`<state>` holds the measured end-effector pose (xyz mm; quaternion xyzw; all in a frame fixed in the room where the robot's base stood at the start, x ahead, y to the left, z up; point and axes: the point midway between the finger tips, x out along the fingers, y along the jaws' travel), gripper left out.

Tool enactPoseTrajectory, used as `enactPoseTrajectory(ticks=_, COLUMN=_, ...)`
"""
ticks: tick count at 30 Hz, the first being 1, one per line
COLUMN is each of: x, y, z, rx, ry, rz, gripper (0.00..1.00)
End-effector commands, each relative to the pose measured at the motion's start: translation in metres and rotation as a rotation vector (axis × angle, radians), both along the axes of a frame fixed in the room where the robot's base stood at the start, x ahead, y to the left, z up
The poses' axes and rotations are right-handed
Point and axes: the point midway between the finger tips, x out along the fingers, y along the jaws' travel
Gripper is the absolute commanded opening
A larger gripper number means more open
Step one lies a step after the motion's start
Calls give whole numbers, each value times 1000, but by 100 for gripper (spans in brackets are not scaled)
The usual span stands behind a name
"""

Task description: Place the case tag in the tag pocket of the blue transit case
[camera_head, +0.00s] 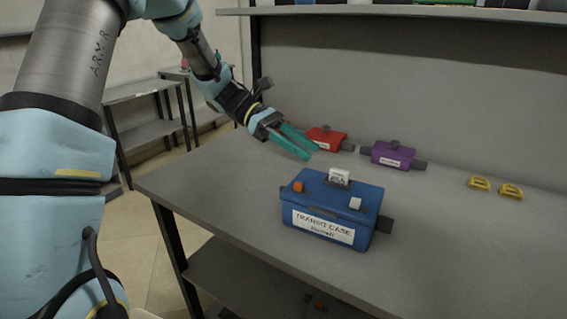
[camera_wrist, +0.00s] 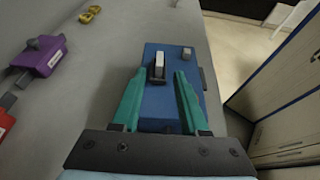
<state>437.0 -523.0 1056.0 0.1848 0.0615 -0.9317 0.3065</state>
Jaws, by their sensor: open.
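The blue transit case (camera_head: 330,208) stands on the grey table, its white label facing front; its top also shows in the wrist view (camera_wrist: 157,104). The white case tag (camera_head: 340,174) stands upright at the dark tag pocket (camera_head: 338,183) on the case's top, and its lower part looks to be inside it. In the wrist view the tag (camera_wrist: 159,66) appears just beyond my gripper, between the lines of the fingers. My gripper (camera_head: 314,154) is open and empty, its green fingers above and behind the case, apart from the tag.
An orange block (camera_head: 298,187) and a light grey block (camera_head: 355,203) sit on the case's top. A red case (camera_head: 325,138) and a purple case (camera_head: 393,155) stand behind. Yellow handle-like pieces (camera_head: 479,183) lie at the right. The table's left front is clear.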

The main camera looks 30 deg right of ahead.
Motion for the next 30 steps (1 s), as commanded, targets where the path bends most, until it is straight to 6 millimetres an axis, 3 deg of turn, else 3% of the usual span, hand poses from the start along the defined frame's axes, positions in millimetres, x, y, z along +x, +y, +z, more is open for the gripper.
enactPoseTrajectory(ticks=5, x=1, y=1, z=1, rx=0, ry=-2, rz=0, gripper=44)
enactPoseTrajectory(ticks=8, x=3, y=14, z=-4, rx=17, ry=-56, rz=0, gripper=44)
enactPoseTrajectory(ticks=11, x=9, y=57, z=-22, rx=71, ry=-223, rz=-14, gripper=44)
enactPoseTrajectory(ticks=14, x=18, y=130, z=-46, rx=155, ry=-490, rz=-75, gripper=44)
enactPoseTrajectory(ticks=15, x=21, y=163, z=-54, rx=190, ry=-603, rz=-116, gripper=44)
enactPoseTrajectory(ticks=18, x=26, y=242, z=-67, rx=265, ry=-863, rz=-250, gripper=44)
enactPoseTrajectory(ticks=21, x=26, y=301, z=-70, rx=315, ry=-1065, rz=-396, gripper=44)
enactPoseTrajectory(ticks=25, x=23, y=345, z=-69, rx=344, ry=-1229, rz=-549, gripper=44)
enactPoseTrajectory(ticks=30, x=22, y=361, z=-68, rx=352, ry=-1299, rz=-624, gripper=44)
